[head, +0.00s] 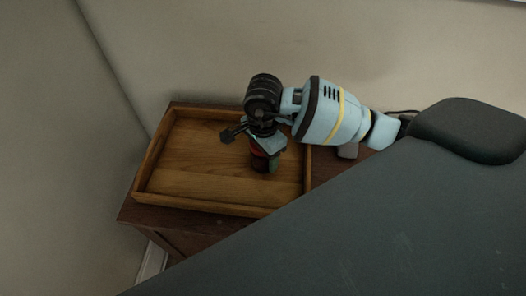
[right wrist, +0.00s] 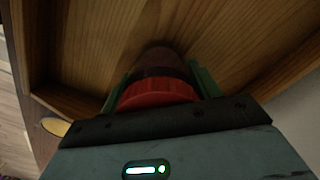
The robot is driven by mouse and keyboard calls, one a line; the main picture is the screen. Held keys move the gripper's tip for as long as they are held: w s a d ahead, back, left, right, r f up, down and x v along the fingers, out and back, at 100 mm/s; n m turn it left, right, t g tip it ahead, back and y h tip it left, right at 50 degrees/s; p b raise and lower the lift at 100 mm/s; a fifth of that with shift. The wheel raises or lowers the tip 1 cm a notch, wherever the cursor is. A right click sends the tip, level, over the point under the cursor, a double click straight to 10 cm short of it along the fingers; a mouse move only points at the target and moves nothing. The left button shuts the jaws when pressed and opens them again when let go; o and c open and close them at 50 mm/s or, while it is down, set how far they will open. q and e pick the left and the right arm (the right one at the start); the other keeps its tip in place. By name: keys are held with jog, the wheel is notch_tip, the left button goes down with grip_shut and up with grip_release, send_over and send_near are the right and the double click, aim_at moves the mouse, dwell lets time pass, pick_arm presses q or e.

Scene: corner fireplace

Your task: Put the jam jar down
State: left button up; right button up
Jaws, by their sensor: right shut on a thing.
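The jam jar (head: 259,160) is dark red and shows just under my right gripper (head: 266,163) in the head view, over the wooden tray. In the right wrist view the jar (right wrist: 158,92) has a red lid and sits between the two green fingers. My right gripper is shut on it. Much of the jar is hidden by the gripper, and I cannot tell whether its base touches the tray floor. The wooden tray (head: 185,187) has low raised walls and rests on a dark brown cabinet. My left gripper is not in view.
Walls stand close behind and to the left. The left part of the tray floor is bare.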

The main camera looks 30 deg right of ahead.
jog(key=o, duration=1.2)
notch_tip(320, 180, up, 12)
jog(key=shift+r+p, duration=0.2)
jog(key=shift+p, duration=0.1)
